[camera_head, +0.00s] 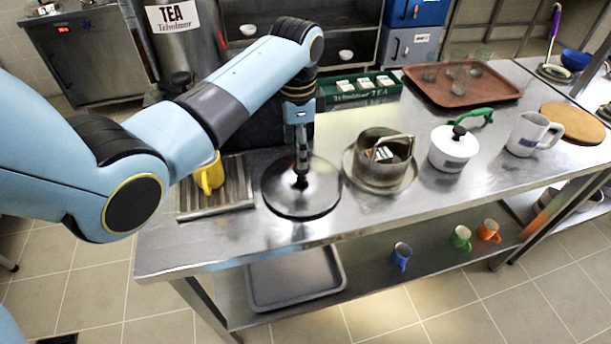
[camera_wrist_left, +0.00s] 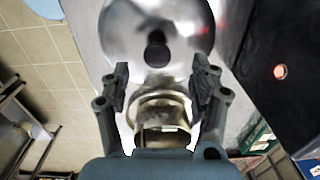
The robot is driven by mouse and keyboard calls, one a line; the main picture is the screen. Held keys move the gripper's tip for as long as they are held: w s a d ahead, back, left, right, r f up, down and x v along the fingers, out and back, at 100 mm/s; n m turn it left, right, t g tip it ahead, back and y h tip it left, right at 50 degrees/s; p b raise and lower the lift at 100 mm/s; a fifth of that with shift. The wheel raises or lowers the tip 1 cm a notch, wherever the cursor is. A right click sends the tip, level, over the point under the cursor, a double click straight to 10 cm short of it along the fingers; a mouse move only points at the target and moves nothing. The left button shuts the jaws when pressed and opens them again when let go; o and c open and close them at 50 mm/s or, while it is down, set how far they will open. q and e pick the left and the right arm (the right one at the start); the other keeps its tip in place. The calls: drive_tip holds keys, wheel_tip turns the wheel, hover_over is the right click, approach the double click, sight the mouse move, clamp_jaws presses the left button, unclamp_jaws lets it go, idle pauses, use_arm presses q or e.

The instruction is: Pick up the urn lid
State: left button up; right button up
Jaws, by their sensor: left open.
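The urn lid (camera_head: 322,196) is a round, shiny steel disc with a black knob. It lies flat on the steel counter; it also shows at the top of the left wrist view (camera_wrist_left: 190,28), with its knob (camera_wrist_left: 156,50) in the middle. My left gripper (camera_head: 301,172) points down over the lid, close to the knob. In the left wrist view my left gripper (camera_wrist_left: 160,72) has its fingers wide apart, with the knob ahead of the gap between them. Whether a finger touches the knob cannot be told. My right gripper is not in view.
Right of the lid stand a steel pot (camera_head: 372,143) on a plate, a white lidded pot (camera_head: 452,152) and a white mug (camera_head: 526,133). Left is a yellow mug (camera_head: 210,175) on a slatted tray (camera_head: 232,190). A tea urn (camera_head: 185,48) stands behind.

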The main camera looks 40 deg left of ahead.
sight(302, 176)
use_arm(q)
drive_tip(key=shift+s+d+f, duration=0.1)
drive_tip(key=shift+s+f, duration=0.35)
drive_tip(key=shift+f, duration=0.1)
drive_tip(key=shift+w+d+f, duration=0.15)
drive_tip(key=shift+w+f, duration=0.35)
drive_tip(key=shift+f, duration=0.3)
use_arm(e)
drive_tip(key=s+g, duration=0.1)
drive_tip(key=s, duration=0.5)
use_arm(q)
wheel_tip(302, 176, down, 4)
drive_tip(key=shift+w+r, duration=0.1)
drive_tip(key=shift+r, duration=0.1)
drive_tip(key=shift+f, duration=0.2)
drive_tip(key=shift+c, duration=1.8)
drive_tip(key=c, duration=0.5)
clamp_jaws()
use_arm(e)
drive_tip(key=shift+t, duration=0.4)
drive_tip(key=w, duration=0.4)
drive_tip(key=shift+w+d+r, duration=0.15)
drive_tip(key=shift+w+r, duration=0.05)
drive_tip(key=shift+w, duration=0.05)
